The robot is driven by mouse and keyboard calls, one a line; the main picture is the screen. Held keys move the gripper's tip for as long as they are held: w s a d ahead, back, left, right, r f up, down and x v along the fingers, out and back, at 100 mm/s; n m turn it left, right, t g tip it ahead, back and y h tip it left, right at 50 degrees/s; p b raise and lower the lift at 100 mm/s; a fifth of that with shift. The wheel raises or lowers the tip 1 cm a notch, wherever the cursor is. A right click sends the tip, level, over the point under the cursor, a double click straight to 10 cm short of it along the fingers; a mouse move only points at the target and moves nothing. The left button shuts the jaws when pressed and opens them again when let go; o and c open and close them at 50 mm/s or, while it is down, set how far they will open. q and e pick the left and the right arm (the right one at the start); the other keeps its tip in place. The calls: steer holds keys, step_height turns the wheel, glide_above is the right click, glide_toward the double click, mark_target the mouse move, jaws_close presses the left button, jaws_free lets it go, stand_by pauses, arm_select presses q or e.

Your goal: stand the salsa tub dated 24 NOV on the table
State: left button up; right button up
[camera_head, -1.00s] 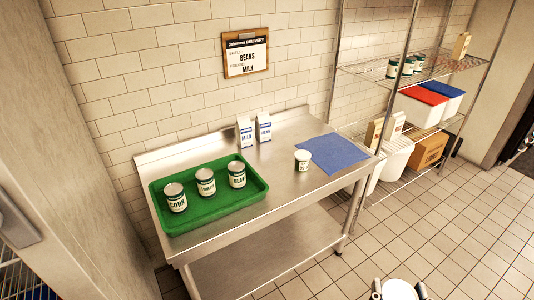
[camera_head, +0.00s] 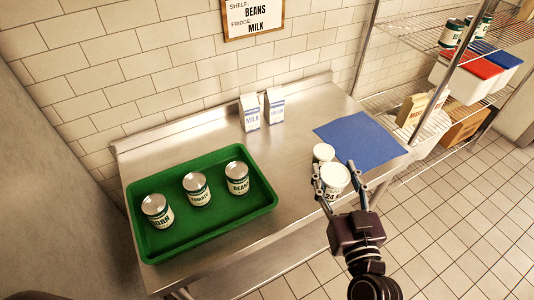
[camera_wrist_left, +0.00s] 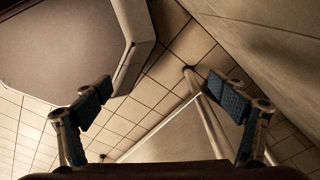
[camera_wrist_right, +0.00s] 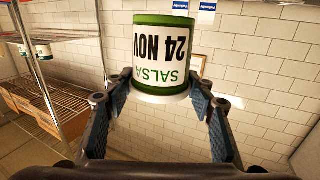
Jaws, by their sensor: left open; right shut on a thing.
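The salsa tub dated 24 NOV (camera_wrist_right: 163,62) is white and green, its label plain in the right wrist view. My right gripper (camera_head: 338,184) is shut on it, a finger on each side, at the table's front right edge in the head view. The tub (camera_head: 335,178) appears upright, white lid up; I cannot tell whether it touches the table (camera_head: 245,225). A second white tub (camera_head: 323,152) stands just behind it on the table, its label mostly hidden. My left gripper (camera_wrist_left: 160,110) is open and empty in its wrist view, away from the table.
A green tray (camera_head: 255,205) with several cans sits at the table's left. Two milk-type cartons (camera_head: 262,108) stand at the back. A blue mat (camera_head: 362,142) lies at the right. Bare steel shows between tray and tubs. A wire shelf (camera_head: 395,100) stands to the right.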

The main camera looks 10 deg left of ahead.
arm_select(q)
steer(key=shift+o, duration=0.8)
steer(key=s, duration=0.1)
steer(key=s+d, duration=0.1)
steer(key=shift+s+d+f+b, duration=0.25)
steer(key=shift+s+f+b, duration=0.05)
steer(key=shift+s+f, duration=0.1)
arm_select(e)
steer(key=w+a+r+n+y, duration=0.2)
steer(key=w+a+r+y, duration=0.15)
steer(key=w+a, duration=0.7)
arm_select(q)
steer(key=shift+w+a+f+b, duration=0.2)
steer(key=shift+w+f+b, duration=0.15)
steer(key=shift+f+b, duration=0.25)
steer(key=shift+w+a+f+b, duration=0.15)
steer(key=shift+w+f+b, duration=0.2)
steer(key=shift+f+b, duration=0.2)
arm_select(e)
steer(key=shift+g, duration=0.4)
steer(key=shift+w+d+f, duration=0.15)
steer(key=shift+d+f, duration=0.1)
steer(key=shift+f, duration=2.9)
steer(key=shift+w+d+f, duration=0.15)
steer(key=shift+d+f, duration=0.1)
steer(key=shift+f, duration=2.9)
steer(key=shift+w+d+f, duration=0.15)
steer(key=shift+d+f, duration=0.1)
steer(key=shift+f, duration=2.9)
steer(key=shift+f, duration=0.1)
